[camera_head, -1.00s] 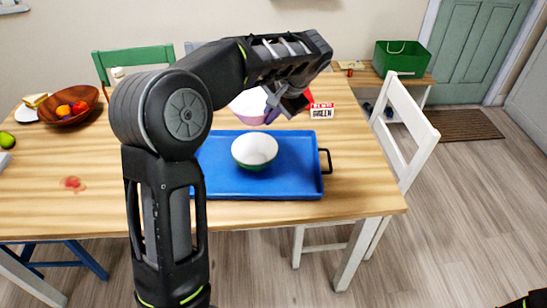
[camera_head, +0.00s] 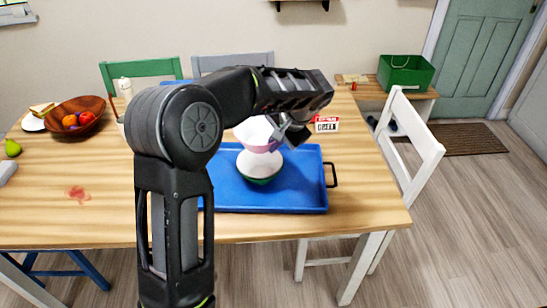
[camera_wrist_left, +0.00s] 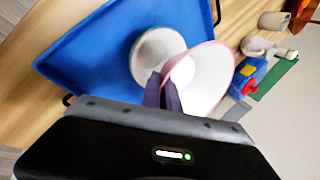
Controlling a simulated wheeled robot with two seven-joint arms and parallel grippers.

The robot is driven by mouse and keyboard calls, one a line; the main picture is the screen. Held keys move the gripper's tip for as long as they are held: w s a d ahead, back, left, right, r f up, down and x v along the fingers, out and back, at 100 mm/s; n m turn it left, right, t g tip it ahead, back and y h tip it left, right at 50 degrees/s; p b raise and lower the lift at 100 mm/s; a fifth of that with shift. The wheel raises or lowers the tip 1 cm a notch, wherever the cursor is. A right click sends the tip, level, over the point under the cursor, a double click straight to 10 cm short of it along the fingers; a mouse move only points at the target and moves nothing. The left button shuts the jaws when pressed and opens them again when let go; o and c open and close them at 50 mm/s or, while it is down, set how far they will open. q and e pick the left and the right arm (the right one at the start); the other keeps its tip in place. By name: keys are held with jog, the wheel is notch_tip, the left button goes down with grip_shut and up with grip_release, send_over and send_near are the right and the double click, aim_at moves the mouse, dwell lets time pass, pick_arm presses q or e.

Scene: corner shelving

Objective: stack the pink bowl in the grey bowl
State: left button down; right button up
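The pink bowl (camera_head: 262,146), white inside, is held by its rim in my left gripper (camera_head: 284,138). It appears above a second bowl (camera_head: 260,168) and partly covers it; whether they touch is unclear. That bowl is white inside and green outside, and sits on the blue tray (camera_head: 305,193); no plainly grey bowl shows. In the left wrist view, the fingers (camera_wrist_left: 162,92) are shut on the rim of the pink bowl (camera_wrist_left: 208,78). The lower bowl (camera_wrist_left: 150,50) overlaps it in that view. My right gripper is not in view.
The tray has a black handle (camera_head: 331,175) at its right. A small red and white sign (camera_head: 326,124) stands behind it. A brown fruit bowl (camera_head: 62,108) is at the table's left. A white chair (camera_head: 413,150) stands at the right.

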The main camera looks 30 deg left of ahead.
pick_arm(q)
notch_tip(320, 180, down, 5)
dwell(0.3)
jog(key=shift+f+b, duration=0.45)
jog(key=shift+f, duration=0.15)
jog(key=c, duration=1.6)
grip_release()
jog(key=shift+r, duration=0.1)
